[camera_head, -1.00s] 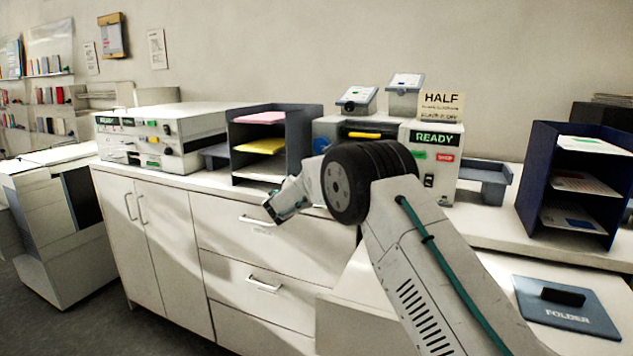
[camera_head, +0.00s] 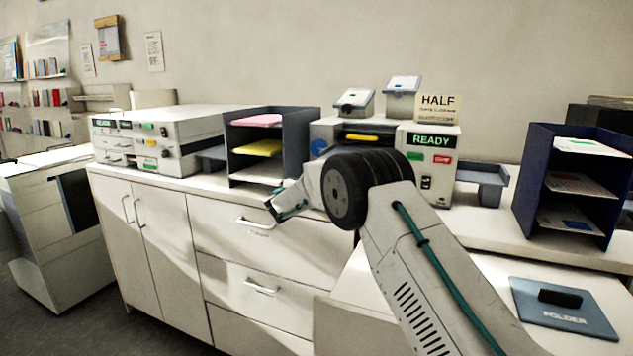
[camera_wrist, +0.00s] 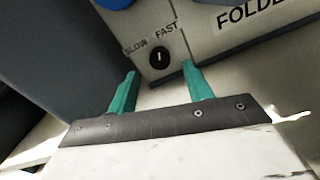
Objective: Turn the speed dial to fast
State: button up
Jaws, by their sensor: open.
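The speed dial (camera_wrist: 159,57) is a small round black knob with a pale mark in the wrist view. It sits on a light panel, below the printed words SLOW and FAST. The mark looks roughly upright, between the two words; its exact setting is too small to tell. My gripper (camera_wrist: 160,72) is open, with its two green fingers apart. The fingertips are just below the dial, one to each side, and nothing is between them. Whether they touch the panel cannot be told. In the head view my gripper (camera_head: 274,208) is in front of the counter; I cannot make out the dial there.
Lettering beginning FOLDE (camera_wrist: 250,15) is right of the dial. A blue round part (camera_wrist: 115,3) shows at the top. In the head view, a paper rack (camera_head: 299,140) and a machine with a READY display (camera_head: 432,141) stand on the counter.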

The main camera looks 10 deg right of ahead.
jog(key=shift+x, duration=2.35)
jog(key=c, duration=1)
jog(key=shift+m, duration=2.3)
jog(key=o, duration=1)
jog(key=v, duration=0.8)
